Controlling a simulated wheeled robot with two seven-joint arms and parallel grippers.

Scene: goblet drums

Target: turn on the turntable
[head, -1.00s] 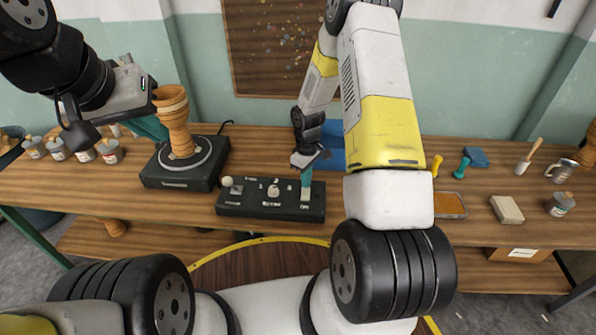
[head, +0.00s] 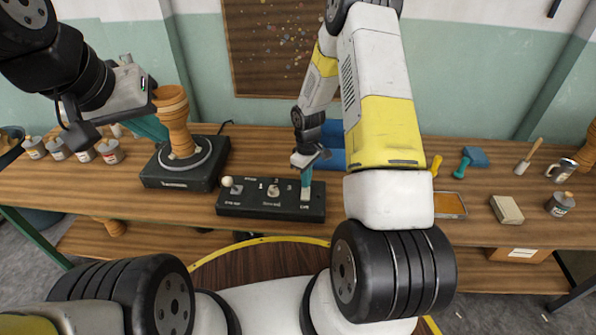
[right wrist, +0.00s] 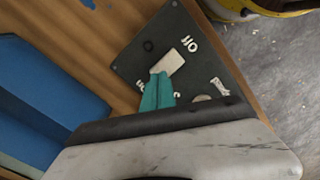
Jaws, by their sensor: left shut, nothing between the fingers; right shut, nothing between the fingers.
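The turntable (head: 180,180) is a dark square base with a round plate at the left of the bench. A terracotta goblet drum (head: 177,125) stands upright on it. The dark control box (head: 245,208) lies to its right, with a round-knobbed lever at its left and other controls along its top. My right gripper (head: 306,183) is shut, pointing down at the box's right end. In the right wrist view its teal fingertips (right wrist: 157,80) meet or overlap a pale switch (right wrist: 169,62); contact is unclear. My left gripper (head: 158,132) is shut and empty, close to the drum's left side.
Several small jars (head: 83,152) stand at the bench's left end. A blue object (head: 332,145) lies behind the box, partly hidden by my right arm.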

